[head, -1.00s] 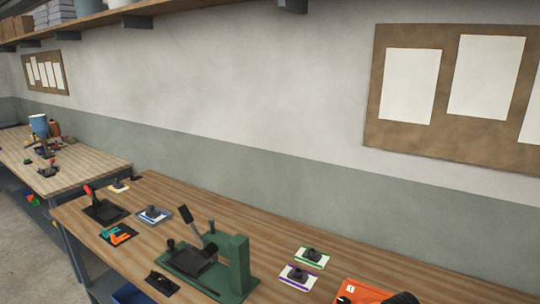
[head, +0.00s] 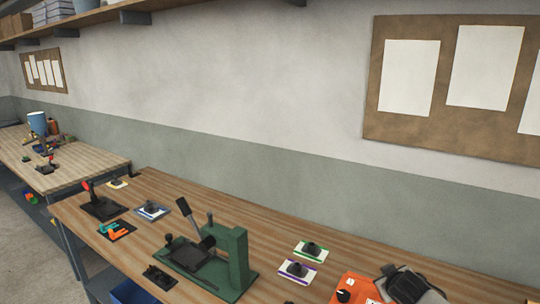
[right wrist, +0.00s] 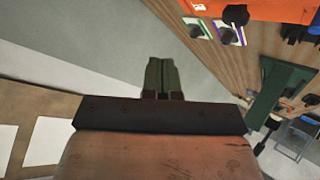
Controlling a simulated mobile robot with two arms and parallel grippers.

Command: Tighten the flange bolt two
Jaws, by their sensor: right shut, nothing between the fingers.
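I cannot make out any flange bolt for certain in either view. A green fixture (head: 232,258) with a black lever and a dark plate stands on the wooden bench in the head view. It also shows at the right of the right wrist view (right wrist: 275,92). My right gripper (right wrist: 162,62) shows in the right wrist view with its two fingers together and nothing between them. It appears apart from the fixture. My left gripper is in neither view.
An orange case (head: 352,290) with a black knob lies at the bench's lower right, beside a dark grey object (head: 408,284). Green-edged (head: 311,251) and purple-edged (head: 297,272) cards carry black knobs. More small trays lie left. The bench behind the fixture is clear.

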